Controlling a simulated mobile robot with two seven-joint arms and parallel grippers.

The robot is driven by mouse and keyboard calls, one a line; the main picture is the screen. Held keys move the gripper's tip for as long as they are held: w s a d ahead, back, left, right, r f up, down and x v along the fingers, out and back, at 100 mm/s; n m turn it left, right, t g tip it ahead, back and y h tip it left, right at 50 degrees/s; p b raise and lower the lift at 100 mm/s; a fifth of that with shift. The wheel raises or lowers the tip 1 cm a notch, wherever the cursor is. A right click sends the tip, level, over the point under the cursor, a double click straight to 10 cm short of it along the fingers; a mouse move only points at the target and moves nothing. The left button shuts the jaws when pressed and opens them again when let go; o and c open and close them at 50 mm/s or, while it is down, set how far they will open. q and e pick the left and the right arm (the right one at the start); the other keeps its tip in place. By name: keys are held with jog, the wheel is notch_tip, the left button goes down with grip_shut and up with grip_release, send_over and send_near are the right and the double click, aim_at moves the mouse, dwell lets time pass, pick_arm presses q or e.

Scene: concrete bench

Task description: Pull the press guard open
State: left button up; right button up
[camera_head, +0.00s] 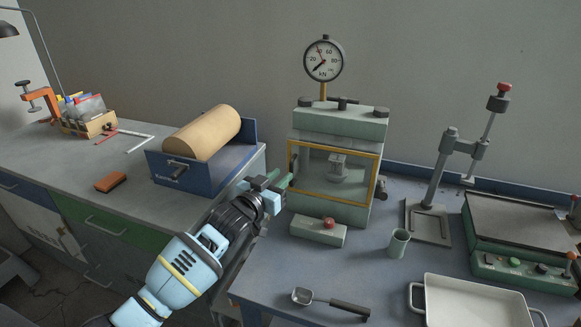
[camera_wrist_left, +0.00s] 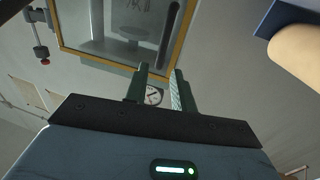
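The press (camera_head: 338,125) is a pale green machine with a gauge above it, standing on the bench. Its guard (camera_head: 365,201) is a clear panel in a yellow frame and lies shut across the press front. A dark upright handle (camera_head: 293,165) is at the guard's left edge. My left gripper (camera_head: 281,181) is just left of the guard, near the handle, with its fingers pointing at the press. In the left wrist view the fingers (camera_wrist_left: 157,90) are apart with nothing between them. The guard (camera_wrist_left: 75,48) and handle (camera_wrist_left: 168,38) show beyond, apart from the fingers. My right gripper is out of view.
A control box with a red button (camera_head: 318,231) sits before the press, and a green cup (camera_head: 398,243) stands to its right. A scoop (camera_head: 330,302) and a white tray (camera_head: 470,284) are nearer. A blue box with a tan roll (camera_head: 202,133) is left.

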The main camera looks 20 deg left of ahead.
aim_at(290, 168)
pick_arm(q)
jog(key=shift+b+x, duration=0.3)
jog(key=shift+x, duration=2.75)
jog(key=shift+c, duration=0.4)
grip_shut()
